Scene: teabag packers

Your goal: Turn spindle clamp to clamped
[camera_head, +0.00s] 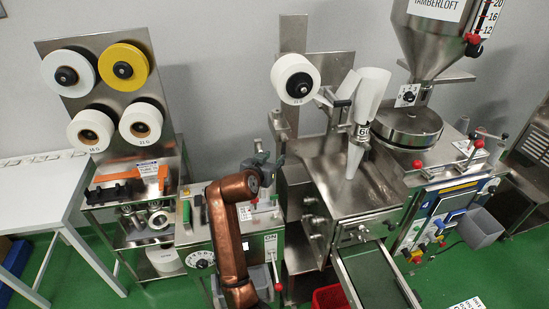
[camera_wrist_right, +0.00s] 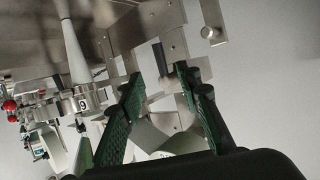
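The film roll (camera_head: 283,70) hangs on a spindle on the middle machine's back plate, with a black hub (camera_head: 300,85) at its centre. A small dark lever (camera_head: 341,103) shows just right of the roll; I cannot tell whether this or the hub is the spindle clamp, nor its setting. My right gripper (camera_head: 270,160) is below the roll, apart from it, at the end of my copper arm. In the wrist view its green fingers (camera_wrist_right: 160,76) are spread with a gap between them. They hold nothing that I can see; pale metal parts show behind the gap. My left gripper is not in view.
A white forming tube (camera_head: 355,160) and a steel hopper (camera_head: 430,45) stand right of the roll. A small machine (camera_head: 202,262) with levers is under my right arm. A rack of several rolls (camera_head: 97,42) is at left. A green conveyor (camera_head: 370,275) runs forward.

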